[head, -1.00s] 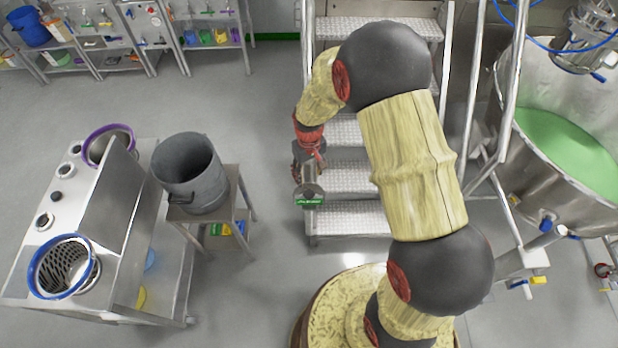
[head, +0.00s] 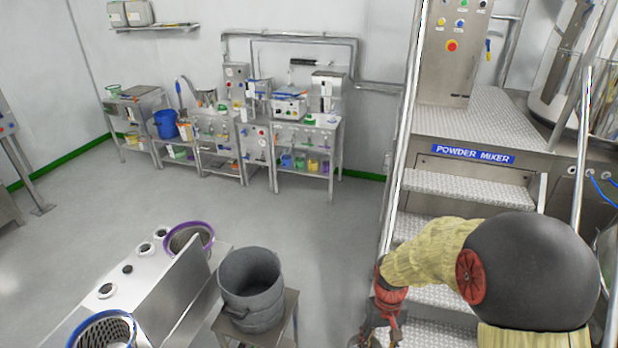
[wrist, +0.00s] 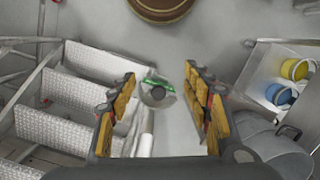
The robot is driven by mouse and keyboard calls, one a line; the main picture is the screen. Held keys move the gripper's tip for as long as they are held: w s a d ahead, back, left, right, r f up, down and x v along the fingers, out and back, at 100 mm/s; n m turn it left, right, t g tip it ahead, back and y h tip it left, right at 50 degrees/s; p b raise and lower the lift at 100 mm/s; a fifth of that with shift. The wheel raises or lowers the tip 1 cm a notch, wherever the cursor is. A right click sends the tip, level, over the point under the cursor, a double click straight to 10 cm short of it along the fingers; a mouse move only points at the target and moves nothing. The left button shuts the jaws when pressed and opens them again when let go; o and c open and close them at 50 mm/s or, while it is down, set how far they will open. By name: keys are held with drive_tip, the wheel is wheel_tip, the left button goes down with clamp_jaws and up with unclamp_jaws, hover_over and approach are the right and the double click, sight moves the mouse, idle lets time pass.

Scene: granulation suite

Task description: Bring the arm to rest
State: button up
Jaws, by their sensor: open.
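My gripper (wrist: 160,72) is open in the wrist view, its two yellow-padded fingers apart. Between them in the picture shows a round grey metal piece (wrist: 158,97) with a green label, beside the stairs; the fingers do not close on it, and its depth is unclear. In the head view my arm bends from the lower right toward the left, and my red-jointed gripper (head: 381,322) hangs down in front of the stairs' left side. Its fingertips are cut off by the bottom edge there.
Metal stairs (head: 470,187) rise beside my arm to a platform marked powder mixer. A grey bucket (head: 252,292) stands on a small stand left of my gripper. A steel bench (head: 180,285) with sieves is further left. Open floor (head: 130,205) lies behind them.

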drive_tip(key=s+r+t+b, duration=0.7)
drive_tip(key=s+r+b, duration=0.4)
drive_tip(key=r, duration=0.7)
drive_tip(key=s, duration=0.3)
drive_tip(key=shift+m, duration=0.4)
drive_tip(key=shift+s+r, duration=0.1)
drive_tip(key=shift+r, duration=0.05)
